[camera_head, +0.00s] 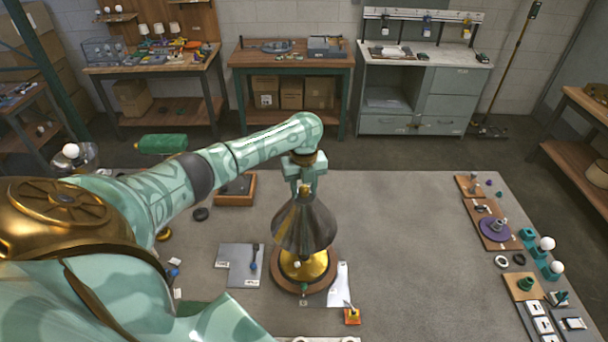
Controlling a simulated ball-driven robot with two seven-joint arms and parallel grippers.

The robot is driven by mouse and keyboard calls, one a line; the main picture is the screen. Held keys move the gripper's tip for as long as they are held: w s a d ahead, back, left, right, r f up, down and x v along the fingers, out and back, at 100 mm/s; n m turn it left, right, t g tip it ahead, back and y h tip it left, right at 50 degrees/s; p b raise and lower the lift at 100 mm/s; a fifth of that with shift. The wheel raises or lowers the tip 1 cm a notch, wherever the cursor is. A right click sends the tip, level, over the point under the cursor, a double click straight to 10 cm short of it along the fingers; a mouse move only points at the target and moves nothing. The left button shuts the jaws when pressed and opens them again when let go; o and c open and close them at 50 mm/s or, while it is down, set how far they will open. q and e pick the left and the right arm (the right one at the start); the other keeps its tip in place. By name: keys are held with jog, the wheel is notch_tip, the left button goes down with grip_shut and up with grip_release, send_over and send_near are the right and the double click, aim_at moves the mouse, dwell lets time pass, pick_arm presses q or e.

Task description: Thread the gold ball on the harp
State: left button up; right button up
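The lamp stands upright near the middle of the grey table. It has a dark cone-shaped shade (305,225) over a shiny gold body (303,264) on a round brown base (329,273). My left gripper (305,187) points straight down above the top of the shade. A small gold ball (305,188) shows between its fingertips, and the fingers look closed on it. The ball is right at the shade's top opening; I cannot tell whether it touches the harp's tip. The harp is hidden inside the shade. My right gripper is out of view.
Boards, sockets and bulbs line the right edge. Between them the table is clear.

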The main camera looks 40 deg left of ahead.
pick_arm(q)
grip_shut()
jog(key=m, duration=0.4)
jog(key=shift+f+b, duration=0.1)
jog(key=shift+b, duration=0.25)
jog(key=m, duration=0.3)
jog(key=m+b, duration=0.1)
jog(key=m, duration=0.2)
jog(key=shift+f, duration=0.1)
jog(key=m+b, duration=0.1)
jog(key=m, duration=0.3)
